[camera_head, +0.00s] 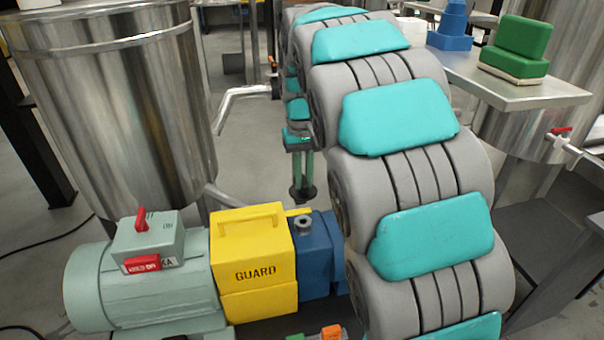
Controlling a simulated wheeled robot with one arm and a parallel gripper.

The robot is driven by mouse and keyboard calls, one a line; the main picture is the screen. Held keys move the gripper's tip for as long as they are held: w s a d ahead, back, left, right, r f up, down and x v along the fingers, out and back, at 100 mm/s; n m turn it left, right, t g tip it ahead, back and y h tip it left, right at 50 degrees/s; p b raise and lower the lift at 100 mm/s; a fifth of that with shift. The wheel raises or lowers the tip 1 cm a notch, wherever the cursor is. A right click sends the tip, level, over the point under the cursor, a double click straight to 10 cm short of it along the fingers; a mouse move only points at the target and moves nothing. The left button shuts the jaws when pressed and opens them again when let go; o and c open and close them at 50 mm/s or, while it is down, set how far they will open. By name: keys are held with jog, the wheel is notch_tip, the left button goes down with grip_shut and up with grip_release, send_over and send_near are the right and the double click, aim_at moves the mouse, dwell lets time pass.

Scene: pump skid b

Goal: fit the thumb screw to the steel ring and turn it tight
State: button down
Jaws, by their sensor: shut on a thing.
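My gripper (303,172) points straight down beyond the pump, its narrow teal fingers partly hidden by my own arm. It is shut on a small dark thing, which appears to be the thumb screw (303,193). The steel ring (304,224) sits on top of the blue pump body (315,257), just right of the yellow guard. In the picture the thumb screw is straight above the ring with a small gap between them. From this one view I cannot tell their true distance in depth.
The yellow guard (255,262) and the grey-green motor (140,285) with red switches stand left of the pump. A large steel tank (115,105) is behind the motor. A bench (520,98) at right holds green and blue blocks. My arm fills the centre right.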

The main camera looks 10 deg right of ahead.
aim_at(303, 197)
jog(key=shift+f+b, duration=0.9)
jog(key=shift+f, duration=2)
jog(key=shift+f+b, duration=0.35)
jog(key=shift+f, duration=1.3)
jog(key=c, duration=0.8)
grip_release()
jog(key=shift+r, duration=0.1)
notch_tip(303, 197, up, 7)
jog(key=shift+r, duration=0.3)
